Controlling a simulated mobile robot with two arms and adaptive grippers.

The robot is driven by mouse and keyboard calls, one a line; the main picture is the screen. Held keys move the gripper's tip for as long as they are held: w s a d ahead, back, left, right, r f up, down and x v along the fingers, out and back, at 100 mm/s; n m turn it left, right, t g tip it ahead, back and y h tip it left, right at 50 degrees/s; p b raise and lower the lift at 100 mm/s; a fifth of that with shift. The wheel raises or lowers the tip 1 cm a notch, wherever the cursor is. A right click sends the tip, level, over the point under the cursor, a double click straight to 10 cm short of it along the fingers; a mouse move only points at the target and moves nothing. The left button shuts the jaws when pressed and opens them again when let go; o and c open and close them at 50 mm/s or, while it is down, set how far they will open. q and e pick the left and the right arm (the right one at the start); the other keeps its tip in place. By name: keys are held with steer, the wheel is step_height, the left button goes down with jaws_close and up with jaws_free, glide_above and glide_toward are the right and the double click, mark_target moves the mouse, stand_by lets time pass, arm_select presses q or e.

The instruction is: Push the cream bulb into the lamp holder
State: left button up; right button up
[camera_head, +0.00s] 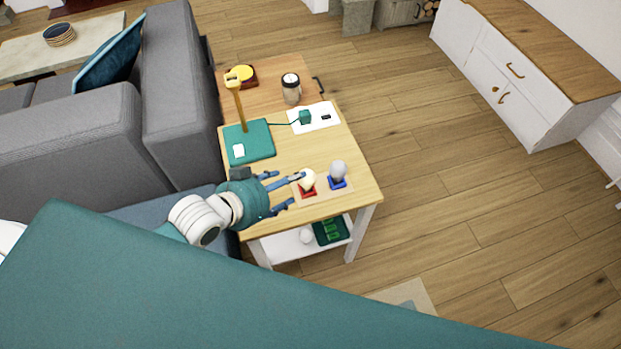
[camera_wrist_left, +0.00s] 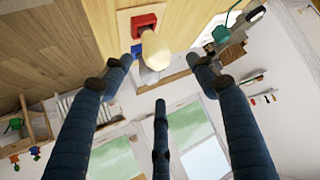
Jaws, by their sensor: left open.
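The cream bulb (camera_head: 307,179) stands upright in a red stand (camera_head: 307,192) near the front of the small wooden table. My left gripper (camera_head: 287,189) is open just left of the bulb, its fingers pointing at it. One fingertip overlaps the bulb's edge; I cannot tell whether they touch. In the left wrist view the cream bulb (camera_wrist_left: 154,48) lies ahead, between the spread fingers. The desk lamp has a yellow arm (camera_head: 237,105) on a teal base (camera_head: 260,147), behind the gripper. Its yellow head (camera_head: 239,74) is at the top; the socket opening is not clear. My right gripper is not in view.
A grey bulb (camera_head: 339,169) in a blue stand (camera_head: 338,184) is right of the cream one. A white plate (camera_head: 324,122) with a teal plug (camera_head: 305,117), a jar (camera_head: 291,88) and a yellow round item (camera_head: 246,70) are farther back. A grey sofa (camera_head: 180,95) borders the left.

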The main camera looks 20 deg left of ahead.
mark_target(307, 177)
arm_select(q)
steer(key=shift+x, duration=5.05)
steer(key=shift+s+d, duration=0.15)
steer(key=shift+s, duration=0.05)
steer(key=c, duration=1.1)
